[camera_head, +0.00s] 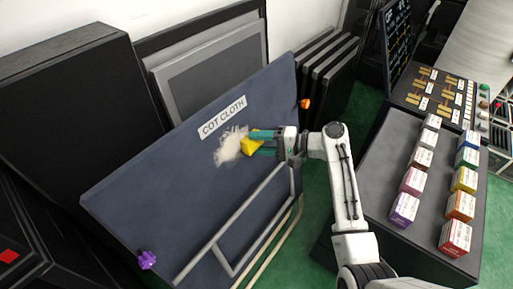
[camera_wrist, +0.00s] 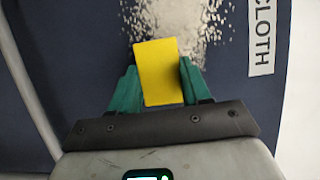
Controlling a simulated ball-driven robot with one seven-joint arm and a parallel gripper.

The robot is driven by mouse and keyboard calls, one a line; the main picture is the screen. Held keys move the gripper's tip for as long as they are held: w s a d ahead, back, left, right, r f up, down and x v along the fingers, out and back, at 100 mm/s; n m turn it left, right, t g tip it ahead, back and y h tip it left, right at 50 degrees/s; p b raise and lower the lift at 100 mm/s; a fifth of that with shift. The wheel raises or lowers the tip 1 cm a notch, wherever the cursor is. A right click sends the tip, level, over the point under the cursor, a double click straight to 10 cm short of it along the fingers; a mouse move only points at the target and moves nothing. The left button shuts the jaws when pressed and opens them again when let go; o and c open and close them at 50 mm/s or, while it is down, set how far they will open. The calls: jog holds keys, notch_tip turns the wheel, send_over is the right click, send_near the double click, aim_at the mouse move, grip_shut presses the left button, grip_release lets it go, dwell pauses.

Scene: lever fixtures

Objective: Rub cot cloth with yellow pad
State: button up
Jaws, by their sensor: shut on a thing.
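The cot cloth (camera_head: 150,190) is a dark blue tilted panel with a white label reading COT CLOTH (camera_head: 222,117). A pale speckled patch (camera_head: 228,148) lies on it below the label; the patch also shows at the top of the wrist view (camera_wrist: 190,18). My gripper (camera_head: 262,143) is shut on the yellow pad (camera_head: 249,146), at the right edge of the patch. In the wrist view the yellow pad (camera_wrist: 158,72) sits between the green fingers, its far end over the lower part of the patch. I cannot tell whether the pad touches the cloth.
A grey tube frame (camera_head: 232,228) runs along the cloth's lower right side. A purple knob (camera_head: 147,260) and an orange knob (camera_head: 305,104) sit at its corners. A dark table (camera_head: 385,190) with several coloured boxes stands at right. Black panels (camera_head: 325,70) lean behind. Green floor shows between.

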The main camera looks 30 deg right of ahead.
aim_at(250, 143)
jog(key=shift+s+a+r+p, duration=0.15)
jog(key=shift+a+r+p, duration=0.45)
jog(key=shift+p, duration=0.5)
jog(key=shift+s+a+r+p, duration=0.15)
jog(key=shift+a+r+p, duration=0.2)
jog(key=shift+a+p, duration=0.6)
